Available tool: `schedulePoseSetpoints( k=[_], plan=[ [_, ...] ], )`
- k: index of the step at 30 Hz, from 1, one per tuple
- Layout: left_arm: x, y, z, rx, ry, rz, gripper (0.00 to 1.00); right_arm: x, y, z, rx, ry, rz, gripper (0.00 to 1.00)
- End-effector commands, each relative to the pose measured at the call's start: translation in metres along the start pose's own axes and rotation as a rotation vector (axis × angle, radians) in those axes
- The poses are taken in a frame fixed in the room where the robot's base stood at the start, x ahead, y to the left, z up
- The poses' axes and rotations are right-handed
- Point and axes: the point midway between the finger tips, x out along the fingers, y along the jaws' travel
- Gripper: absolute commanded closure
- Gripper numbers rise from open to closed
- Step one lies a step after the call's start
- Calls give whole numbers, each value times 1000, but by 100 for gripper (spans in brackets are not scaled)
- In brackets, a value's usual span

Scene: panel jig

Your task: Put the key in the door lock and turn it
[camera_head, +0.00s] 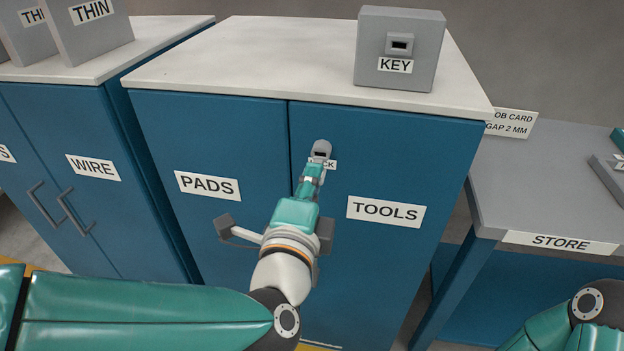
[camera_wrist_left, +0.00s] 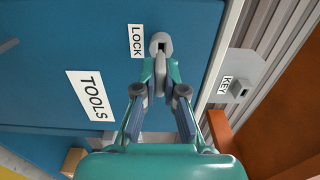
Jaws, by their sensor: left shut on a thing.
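The grey door lock (camera_head: 321,148) sits on the blue TOOLS door (camera_head: 390,160), near that door's left edge. The LOCK label beside it is partly covered by my gripper. My left gripper (camera_head: 312,173) is at the lock, with its fingertips just in front of and below it. In the left wrist view the fingertips (camera_wrist_left: 160,80) are shut on a small grey key (camera_wrist_left: 159,85), which points at the lock (camera_wrist_left: 160,43). My right gripper is out of view.
A grey KEY block (camera_head: 425,50) with a dark slot stands on the white cabinet top (camera_head: 240,55). The PADS door (camera_head: 210,130) adjoins on the left. A WIRE cabinet (camera_head: 60,120) stands farther left, and a grey STORE table (camera_head: 540,185) is on the right.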

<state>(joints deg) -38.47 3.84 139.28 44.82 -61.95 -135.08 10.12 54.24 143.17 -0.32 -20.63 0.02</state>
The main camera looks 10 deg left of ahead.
Motion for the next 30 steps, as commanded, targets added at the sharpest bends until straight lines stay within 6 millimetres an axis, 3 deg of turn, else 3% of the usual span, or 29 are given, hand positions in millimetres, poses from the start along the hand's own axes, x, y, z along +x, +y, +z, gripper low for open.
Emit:
schedulePoseSetpoints(
  k=[30],
  plan=[
    [0,-2,0,0,0,0,100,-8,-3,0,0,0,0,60]
  ],
)
